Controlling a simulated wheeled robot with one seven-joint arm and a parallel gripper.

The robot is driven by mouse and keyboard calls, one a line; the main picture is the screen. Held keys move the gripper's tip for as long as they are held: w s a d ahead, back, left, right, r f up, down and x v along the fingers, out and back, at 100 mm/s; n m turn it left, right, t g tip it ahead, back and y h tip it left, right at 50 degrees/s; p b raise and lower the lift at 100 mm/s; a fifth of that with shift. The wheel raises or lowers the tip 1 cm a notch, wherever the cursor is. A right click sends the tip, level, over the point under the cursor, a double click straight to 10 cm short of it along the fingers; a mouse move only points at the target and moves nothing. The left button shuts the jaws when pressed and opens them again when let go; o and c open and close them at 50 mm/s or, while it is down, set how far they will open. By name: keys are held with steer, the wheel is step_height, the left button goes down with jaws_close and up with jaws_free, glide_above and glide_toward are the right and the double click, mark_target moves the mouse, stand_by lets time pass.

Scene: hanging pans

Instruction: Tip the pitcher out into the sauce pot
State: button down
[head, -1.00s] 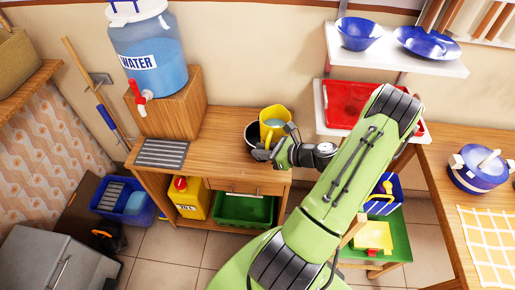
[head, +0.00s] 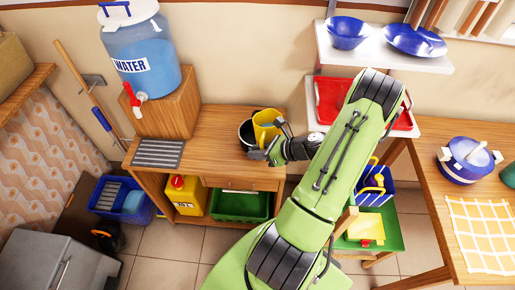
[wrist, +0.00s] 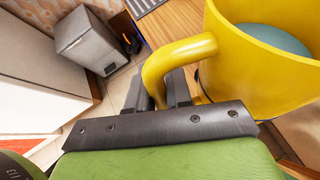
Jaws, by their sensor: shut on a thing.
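The yellow pitcher (head: 267,127) is at the counter's right part in the head view, partly in front of a dark pot (head: 245,133). My gripper (wrist: 170,88) is shut on the pitcher's handle in the wrist view. The pitcher's wall (wrist: 255,75) fills the upper right there, and blue-grey content shows inside. The pitcher looks tilted in the head view; how far, and whether anything flows, I cannot tell. The dark pot's inside is mostly hidden. I cannot tell if it is the sauce pot; a blue-and-white pot (head: 463,170) stands on the right table.
A water dispenser (head: 140,60) stands on a wooden box at the counter's left. A grey striped mat (head: 158,153) lies before it. A red tray (head: 330,98) is on the lower shelf at right. The counter between mat and dark pot is clear.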

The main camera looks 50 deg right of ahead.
steer(key=shift+s+r+p, duration=0.1)
steer(key=shift+p, duration=0.25)
steer(key=shift+g, duration=0.5)
steer(key=shift+s+a+f+m+g+p, duration=0.15)
steer(key=shift+f+m+g+p, duration=0.2)
steer(key=shift+p, duration=0.2)
steer(key=shift+s+f+m+g+y+p, duration=0.15)
steer(key=shift+f+m+g+y+p, duration=0.2)
steer(key=shift+g+p, duration=0.4)
steer(key=shift+f+g+p, duration=0.1)
steer(key=shift+g+p, duration=0.2)
steer(key=shift+g, duration=0.2)
steer(key=shift+m+g+y+p, duration=0.35)
steer(key=shift+g+p, duration=0.15)
steer(key=shift+p, duration=0.1)
steer(key=shift+r+g+p, duration=0.25)
steer(key=shift+g+p, duration=0.1)
steer(key=shift+g, duration=0.05)
